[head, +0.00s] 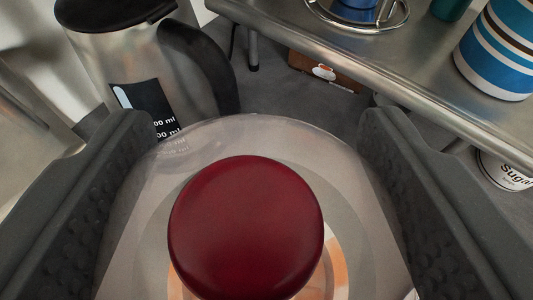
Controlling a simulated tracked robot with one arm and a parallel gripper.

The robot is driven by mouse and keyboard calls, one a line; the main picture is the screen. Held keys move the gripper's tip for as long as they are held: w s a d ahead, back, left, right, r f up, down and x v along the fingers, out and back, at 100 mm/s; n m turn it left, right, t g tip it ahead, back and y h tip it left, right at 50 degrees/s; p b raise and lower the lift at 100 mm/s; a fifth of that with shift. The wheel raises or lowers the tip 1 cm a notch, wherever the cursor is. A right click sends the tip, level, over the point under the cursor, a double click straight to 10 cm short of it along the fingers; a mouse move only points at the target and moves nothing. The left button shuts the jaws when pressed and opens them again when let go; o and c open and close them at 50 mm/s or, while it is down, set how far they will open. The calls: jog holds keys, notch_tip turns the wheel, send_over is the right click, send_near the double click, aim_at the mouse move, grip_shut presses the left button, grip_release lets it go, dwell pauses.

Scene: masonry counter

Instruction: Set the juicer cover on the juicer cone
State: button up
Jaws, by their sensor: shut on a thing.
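The juicer cover (150,240) is a clear, see-through dome with a large dark red round knob (246,225) on top. It fills the lower middle of the head view. My gripper (252,150) has one dark, ridged finger on each side of the cover and is shut on it. Through the clear wall, a pale ring and an orange-and-white part (340,270) show around and below the knob. I cannot tell whether that part is the juicer cone, nor whether the cover touches anything below. The knob hides what lies directly under it.
A steel kettle (190,75) with black lid, handle and level marks stands close behind the cover at left. A raised metal shelf (400,70) runs across the right, with a blue striped canister (500,50) on it. A sugar container (505,170) stands at far right.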

jog(key=shift+f, duration=0.9)
jog(key=shift+f+b, duration=1.85)
jog(key=shift+f, duration=1.35)
jog(key=shift+r, duration=0.1)
jog(key=shift+s+f+b, duration=0.1)
jog(key=shift+f+b, duration=0.25)
jog(key=shift+b, duration=0.1)
jog(key=o, duration=1)
jog(key=shift+o, duration=0.2)
jog(key=shift+d+r, duration=0.1)
jog(key=shift+r, duration=0.05)
